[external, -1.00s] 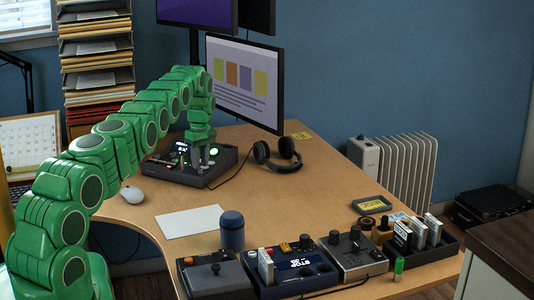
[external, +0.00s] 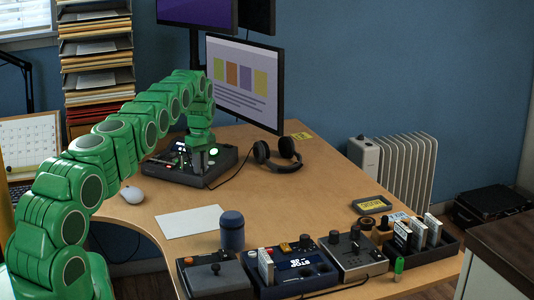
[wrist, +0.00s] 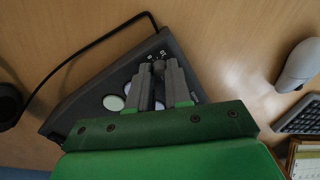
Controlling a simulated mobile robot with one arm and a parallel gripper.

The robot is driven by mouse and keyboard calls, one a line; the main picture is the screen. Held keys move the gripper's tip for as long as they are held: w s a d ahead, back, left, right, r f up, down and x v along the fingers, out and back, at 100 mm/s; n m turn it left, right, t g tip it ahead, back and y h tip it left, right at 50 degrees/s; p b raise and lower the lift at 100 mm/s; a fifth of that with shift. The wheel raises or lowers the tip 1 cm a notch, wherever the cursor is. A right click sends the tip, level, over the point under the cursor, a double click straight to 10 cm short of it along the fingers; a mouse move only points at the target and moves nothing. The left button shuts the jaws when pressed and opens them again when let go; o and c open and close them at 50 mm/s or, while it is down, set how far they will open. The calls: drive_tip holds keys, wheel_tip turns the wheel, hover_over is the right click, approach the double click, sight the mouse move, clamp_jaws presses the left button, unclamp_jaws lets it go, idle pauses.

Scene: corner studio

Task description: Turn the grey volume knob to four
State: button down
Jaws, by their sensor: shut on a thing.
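The dark control box (external: 172,177) stands on the desk below the monitor, with a lit pale button (external: 214,152) on its top. It also shows in the wrist view (wrist: 88,92). My gripper (external: 202,164) points down onto the box. In the wrist view, my gripper's two grey fingers (wrist: 158,70) are shut on the grey volume knob, with a little of it showing between the tips. Small white scale marks, one looking like 10, show just beyond the fingertips. The fingers hide most of the knob and scale, so I cannot read the setting.
Black headphones (external: 278,155) lie right of the box, and a white mouse (external: 132,194) lies to its left. A paper sheet (external: 189,221) and a blue canister (external: 231,231) are nearer the front. Several other devices line the front edge.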

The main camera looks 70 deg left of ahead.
drive_tip(key=shift+m, duration=0.3)
drive_tip(key=m, duration=0.4)
drive_tip(key=shift+m, duration=0.3)
drive_tip(key=m, duration=0.4)
drive_tip(key=shift+d+m, duration=0.1)
drive_tip(key=shift+m, duration=0.3)
drive_tip(key=c, duration=1.3)
unclamp_jaws()
drive_tip(key=shift+c, duration=0.2)
